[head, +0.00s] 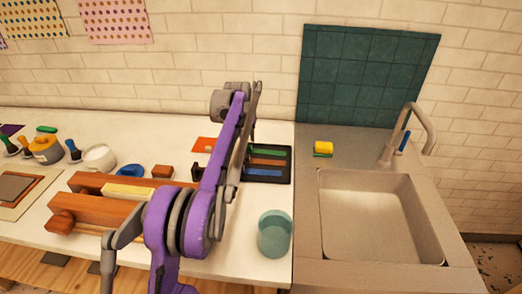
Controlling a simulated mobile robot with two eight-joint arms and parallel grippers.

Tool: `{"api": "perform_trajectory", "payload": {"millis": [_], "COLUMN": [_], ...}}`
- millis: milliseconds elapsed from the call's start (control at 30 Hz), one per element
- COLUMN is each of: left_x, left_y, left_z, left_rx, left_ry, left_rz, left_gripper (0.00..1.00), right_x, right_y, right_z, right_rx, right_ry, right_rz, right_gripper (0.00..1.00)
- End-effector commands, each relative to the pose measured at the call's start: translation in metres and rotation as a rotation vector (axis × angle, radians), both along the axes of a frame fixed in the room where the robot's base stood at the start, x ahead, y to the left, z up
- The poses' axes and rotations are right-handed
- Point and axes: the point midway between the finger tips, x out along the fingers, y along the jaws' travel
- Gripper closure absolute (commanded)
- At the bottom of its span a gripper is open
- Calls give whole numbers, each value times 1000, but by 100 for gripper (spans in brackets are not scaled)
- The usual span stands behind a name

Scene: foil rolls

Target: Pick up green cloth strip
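A green strip (266,152) lies in a black tray (287,179) on the white counter. It is the rearmost of three strips, with an orange-brown strip (268,162) and a blue strip (263,172) in front of it. My purple and grey arm, which seems to be the left one, rises from the bottom left of centre and bends down at the tray's left side. Its links cover that side of the tray. The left gripper's fingers are not clear behind the links, so I cannot tell whether they touch a strip. My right gripper is not in view.
A teal cup (274,236) stands in front of the tray.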

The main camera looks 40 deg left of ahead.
Motion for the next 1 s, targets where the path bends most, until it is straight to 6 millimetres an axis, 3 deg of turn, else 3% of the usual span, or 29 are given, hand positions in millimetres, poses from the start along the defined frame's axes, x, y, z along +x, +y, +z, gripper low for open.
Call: {"api": "perform_trajectory", "payload": {"millis": [267,533,800,1000], "left_x": [7,19,21,21], "left_y": [3,8,9,9], "left_z": [-19,-54,-59,-59], "left_rx": [0,0,0,0], "left_ry": [0,0,0,0], "left_rz": [-1,-1,0,0], "left_gripper": [65,65,65,100], "right_x": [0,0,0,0], "right_y": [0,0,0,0], "right_z": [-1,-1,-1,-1], "right_rx": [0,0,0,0], "right_ry": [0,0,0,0], "right_rz": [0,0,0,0], "right_gripper": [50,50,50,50]}}
